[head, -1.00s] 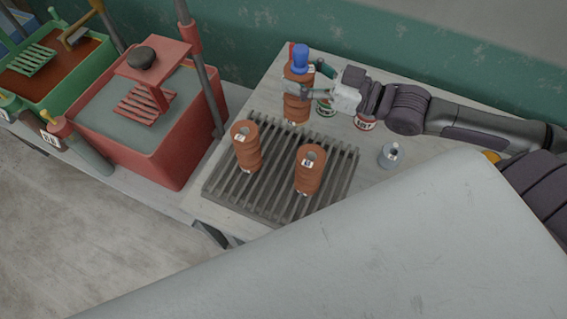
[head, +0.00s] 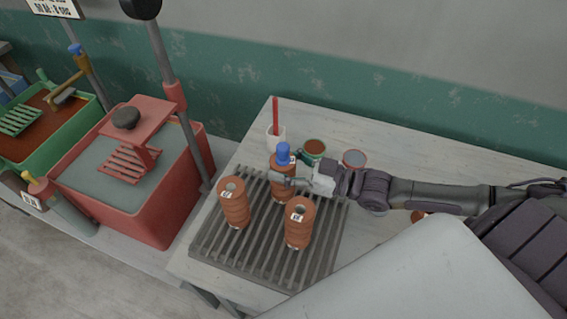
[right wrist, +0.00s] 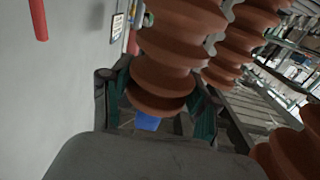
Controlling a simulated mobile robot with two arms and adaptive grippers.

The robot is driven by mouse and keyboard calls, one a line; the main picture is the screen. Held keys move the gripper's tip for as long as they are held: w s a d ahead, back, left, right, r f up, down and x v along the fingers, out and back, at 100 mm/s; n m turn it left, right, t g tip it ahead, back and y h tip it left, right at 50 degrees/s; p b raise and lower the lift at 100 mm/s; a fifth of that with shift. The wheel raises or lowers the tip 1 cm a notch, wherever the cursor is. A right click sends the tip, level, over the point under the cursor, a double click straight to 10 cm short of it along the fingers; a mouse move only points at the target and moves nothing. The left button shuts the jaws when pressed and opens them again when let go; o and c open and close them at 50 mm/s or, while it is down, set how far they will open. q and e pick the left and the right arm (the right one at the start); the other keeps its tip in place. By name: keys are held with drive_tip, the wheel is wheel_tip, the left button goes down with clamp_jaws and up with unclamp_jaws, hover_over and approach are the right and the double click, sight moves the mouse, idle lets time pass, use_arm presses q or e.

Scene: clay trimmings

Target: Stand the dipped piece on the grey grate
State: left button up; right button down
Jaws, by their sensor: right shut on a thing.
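My right gripper (head: 284,181) is shut on a brown ribbed piece with a blue top (head: 281,191), held upright. In the head view its foot shows over the back part of the grey grate (head: 212,253); I cannot tell whether it touches the bars. In the right wrist view the held piece (right wrist: 162,75) sits between the two fingers (right wrist: 160,108), with some blue showing below it. Two similar brown pieces stand on the grate, one at left (head: 235,209) and one nearer the front (head: 299,229). My left gripper is not in view.
Behind the grate stand a white cup (head: 276,138) with a red stick, a brown-filled can (head: 315,147) and a grey-topped can (head: 354,159). A red tank (head: 155,212) of grey liquid and a green tank (head: 75,122) are at left. The grate's right side is bare.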

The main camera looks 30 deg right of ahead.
idle(0.3)
drive_tip(key=shift+c, duration=1.4)
unclamp_jaws()
drive_tip(key=shift+s, duration=0.1)
drive_tip(key=shift+s, duration=0.1)
drive_tip(key=p+v, duration=0.1)
drive_tip(key=v, duration=1)
drive_tip(key=shift+s+d, duration=0.25)
drive_tip(key=shift+d, duration=0.05)
drive_tip(key=shift+s+a, duration=0.1)
